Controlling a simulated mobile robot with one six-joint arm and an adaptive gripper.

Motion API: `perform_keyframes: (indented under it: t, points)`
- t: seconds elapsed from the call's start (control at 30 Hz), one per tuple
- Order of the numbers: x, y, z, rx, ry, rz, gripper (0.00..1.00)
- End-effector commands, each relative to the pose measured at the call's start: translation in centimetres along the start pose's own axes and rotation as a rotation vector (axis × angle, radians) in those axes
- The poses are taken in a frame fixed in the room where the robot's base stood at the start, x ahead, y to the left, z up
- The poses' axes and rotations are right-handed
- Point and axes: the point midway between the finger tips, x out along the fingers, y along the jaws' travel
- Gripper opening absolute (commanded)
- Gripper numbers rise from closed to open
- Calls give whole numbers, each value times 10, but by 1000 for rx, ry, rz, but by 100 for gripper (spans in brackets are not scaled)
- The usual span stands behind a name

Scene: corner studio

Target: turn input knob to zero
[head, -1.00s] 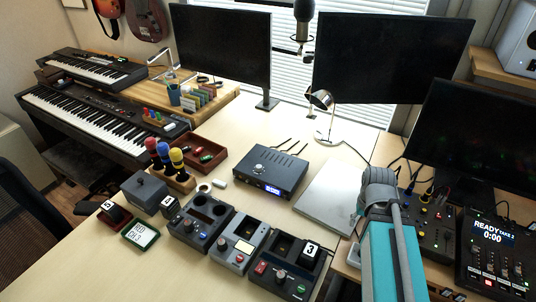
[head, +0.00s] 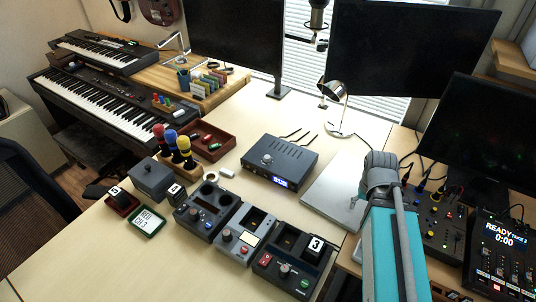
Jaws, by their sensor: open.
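Other small knobs sit on the dark and grey dock units (head: 231,232) at the front. A small mixer (head: 437,212) at the right also has knobs. No readable label tells which is the input knob, and knob marks are too small to read. My teal and grey arm rises at the lower right. My gripper does not show in this view.
Microphones (head: 183,146) in a wooden stand and a red tray (head: 212,146) are to the left. A lit READY panel (head: 496,230) is far right. Bare desk shows at front left.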

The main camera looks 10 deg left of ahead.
Motion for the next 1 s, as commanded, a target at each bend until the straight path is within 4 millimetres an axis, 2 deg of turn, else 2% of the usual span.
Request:
perform_keyframes:
  t: [0.17, 0.37, 0.57, 0.7, 0.9, 1.0]
  points:
    - [-18, -28, -28, -4, -3, 6, 70]
    - [-46, -82, -70, 5, -7, 18, 70]
    - [-77, -155, -112, 18, -9, 36, 70]
    - [-98, -213, -134, 28, -9, 48, 70]
    - [-122, -289, -153, 44, -6, 64, 70]
    - [-130, -316, -157, 49, -3, 69, 70]
